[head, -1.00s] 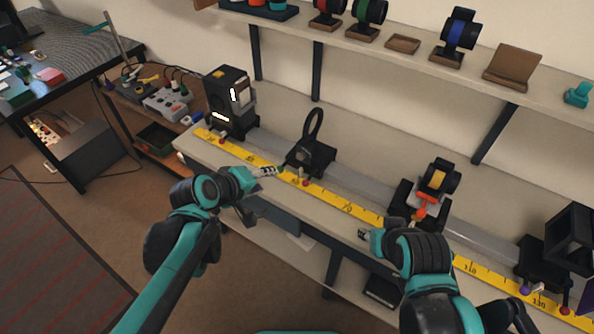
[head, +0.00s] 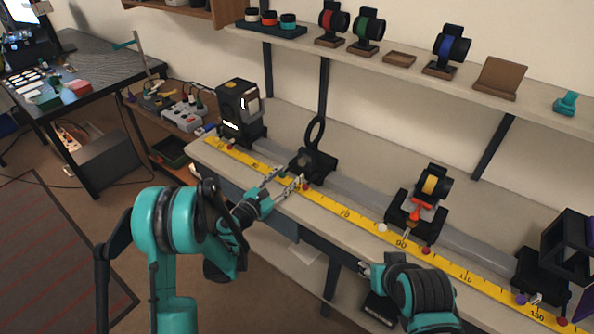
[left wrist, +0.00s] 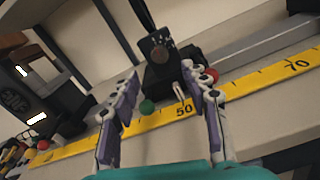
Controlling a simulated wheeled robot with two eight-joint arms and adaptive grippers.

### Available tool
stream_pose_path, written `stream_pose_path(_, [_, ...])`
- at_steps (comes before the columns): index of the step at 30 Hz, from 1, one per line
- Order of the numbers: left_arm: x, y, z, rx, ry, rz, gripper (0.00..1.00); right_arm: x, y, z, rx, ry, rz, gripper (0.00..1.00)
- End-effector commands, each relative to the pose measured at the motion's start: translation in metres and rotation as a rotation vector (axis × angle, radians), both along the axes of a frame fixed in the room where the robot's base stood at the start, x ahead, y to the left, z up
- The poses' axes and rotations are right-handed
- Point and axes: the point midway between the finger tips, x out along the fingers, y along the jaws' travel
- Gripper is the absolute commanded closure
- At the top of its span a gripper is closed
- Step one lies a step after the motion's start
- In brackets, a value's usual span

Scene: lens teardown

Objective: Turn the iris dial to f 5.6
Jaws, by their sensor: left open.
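A black upright ring (head: 316,131) stands on a black carriage (head: 318,168) on the bench rail. A dark plate with a round brownish dial and small white marks (left wrist: 160,50) faces me on this carriage in the left wrist view; its setting is too small to read. My left gripper (head: 284,180) is open and empty just in front of the carriage. In the left wrist view its fingers (left wrist: 161,80) stand either side below the dial, apart from it. My right gripper (head: 367,271) is low by the bench front edge; its jaws are unclear.
A yellow scale (head: 325,203) runs along the bench front. A lamp housing (head: 240,110) stands left, a yellow lens carriage (head: 420,205) right of centre, a black box frame (head: 566,245) far right. A shelf (head: 400,60) with mounts hangs above.

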Motion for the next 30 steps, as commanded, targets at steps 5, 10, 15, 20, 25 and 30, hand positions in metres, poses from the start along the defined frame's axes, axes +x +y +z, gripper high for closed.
stream_pose_path(5, [0.023,-0.018,-0.002,0.002,-0.001,-0.003,0.54,0.000,0.000,-0.009,0.000,0.000,0.000,0.60])
stream_pose_path(10, [0.044,-0.034,-0.001,0.003,-0.001,-0.002,0.54,0.000,0.000,-0.016,0.000,0.000,0.000,0.60])
stream_pose_path(15, [0.055,-0.041,0.000,0.004,-0.001,-0.001,0.54,0.000,0.000,-0.019,0.000,0.000,0.000,0.60])
stream_pose_path(20, [0.057,-0.042,0.001,0.004,-0.002,0.000,0.54,0.000,0.000,-0.019,0.000,0.000,0.000,0.60])
stream_pose_path(25, [0.057,-0.042,0.001,0.005,-0.002,0.000,0.67,0.000,0.000,-0.019,0.000,0.000,0.000,0.60])
stream_pose_path(30, [0.057,-0.042,0.001,0.005,-0.002,-0.001,1.00,0.000,0.000,-0.019,0.000,0.000,0.000,0.60])
